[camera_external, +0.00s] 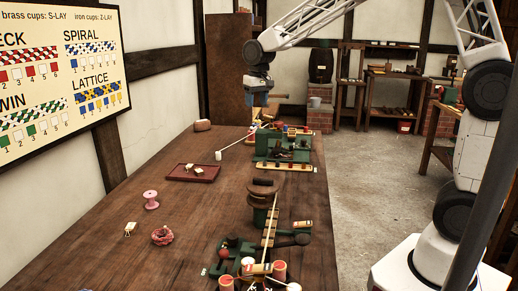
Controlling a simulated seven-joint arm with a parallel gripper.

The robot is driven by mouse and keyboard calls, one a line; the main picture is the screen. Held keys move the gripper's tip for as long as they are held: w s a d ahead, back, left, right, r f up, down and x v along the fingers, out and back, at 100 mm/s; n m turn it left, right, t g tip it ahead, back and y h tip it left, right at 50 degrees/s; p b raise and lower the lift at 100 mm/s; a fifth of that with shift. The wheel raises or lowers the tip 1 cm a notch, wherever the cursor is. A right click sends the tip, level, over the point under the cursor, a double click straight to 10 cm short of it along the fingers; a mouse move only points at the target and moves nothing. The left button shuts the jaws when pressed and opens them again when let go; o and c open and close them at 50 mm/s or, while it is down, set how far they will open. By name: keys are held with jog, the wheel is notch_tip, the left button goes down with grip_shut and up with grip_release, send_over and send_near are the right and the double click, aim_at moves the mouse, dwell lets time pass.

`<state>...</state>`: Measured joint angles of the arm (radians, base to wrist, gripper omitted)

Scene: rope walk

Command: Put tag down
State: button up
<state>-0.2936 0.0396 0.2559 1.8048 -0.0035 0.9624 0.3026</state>
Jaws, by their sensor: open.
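My gripper (257,118) hangs at the far end of the long wooden table, above or just behind the far green machine (270,148). It is open, though its fingertips are small and partly lost against the clutter there. I cannot make out a tag at the fingers. Small cream pieces that look like tags (199,171) lie on a dark red tray (178,177) left of that machine. Another small cream piece (130,229) stands or lies on the table at the near left.
A pink spool (151,199), a pink coil (162,236) and a brown lump (203,125) sit on the table (110,262). A near machine (235,258) with red-topped cups stands at front right. The left table is mostly clear.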

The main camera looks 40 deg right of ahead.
jog(key=s+d+r, duration=0.2)
jog(key=s+d, duration=0.4)
jog(key=s, duration=0.4)
jog(key=s+d+r+t, duration=0.1)
jog(key=s+d+r, duration=0.1)
jog(key=s+d, duration=0.55)
jog(key=s+d+r, duration=0.1)
jog(key=s+d, duration=0.4)
jog(key=s, duration=0.6)
jog(key=s+d+f, duration=0.3)
jog(key=s, duration=0.9)
jog(key=shift+s+t, duration=0.2)
jog(key=shift+t, duration=0.1)
